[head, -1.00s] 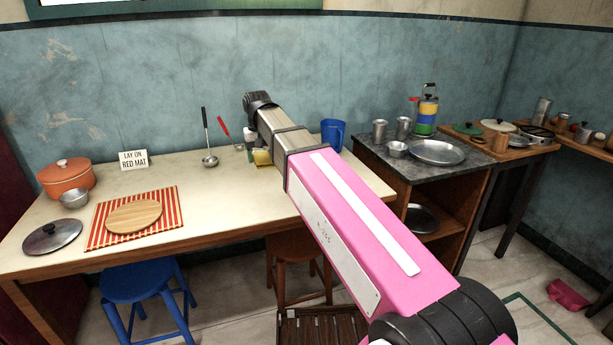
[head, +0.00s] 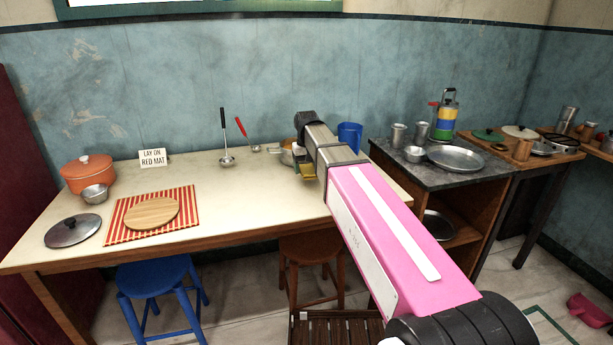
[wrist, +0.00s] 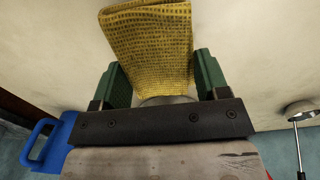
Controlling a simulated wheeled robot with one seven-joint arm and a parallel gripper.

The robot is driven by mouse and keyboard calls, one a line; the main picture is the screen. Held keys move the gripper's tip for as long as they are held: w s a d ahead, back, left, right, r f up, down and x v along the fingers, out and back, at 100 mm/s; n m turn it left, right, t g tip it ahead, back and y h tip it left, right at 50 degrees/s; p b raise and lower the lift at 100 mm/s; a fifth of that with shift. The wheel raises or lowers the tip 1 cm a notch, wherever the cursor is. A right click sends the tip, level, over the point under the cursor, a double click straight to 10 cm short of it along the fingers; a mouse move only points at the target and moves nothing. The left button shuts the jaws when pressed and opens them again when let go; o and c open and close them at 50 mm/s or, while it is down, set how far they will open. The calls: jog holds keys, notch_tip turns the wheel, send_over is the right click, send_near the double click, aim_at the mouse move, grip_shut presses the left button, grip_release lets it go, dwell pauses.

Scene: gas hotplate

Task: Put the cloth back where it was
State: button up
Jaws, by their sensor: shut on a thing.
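A yellow checked cloth (wrist: 150,45) hangs folded in the jaws of my gripper (wrist: 160,78), between the two green fingers in the wrist view. In the head view only a small yellow part of the cloth (head: 308,171) shows below the end of my arm, above the right part of the pale table (head: 235,195). My gripper is shut on the cloth. Most of the jaws are hidden in the head view. I cannot tell whether the cloth touches the table.
A metal pan (head: 287,153) stands just behind my gripper, partly hidden. A blue mug (head: 350,135) is to its right, and two ladles (head: 227,160) lean or lie to its left. A striped red mat (head: 118,225) bears a wooden board. The table's front middle is clear.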

aim_at(306, 166)
jog(key=shift+f, duration=1.65)
jog(key=shift+f, duration=0.1)
jog(key=o, duration=1)
jog(key=shift+o, duration=0.2)
notch_tip(306, 166, up, 12)
jog(key=shift+r, duration=0.15)
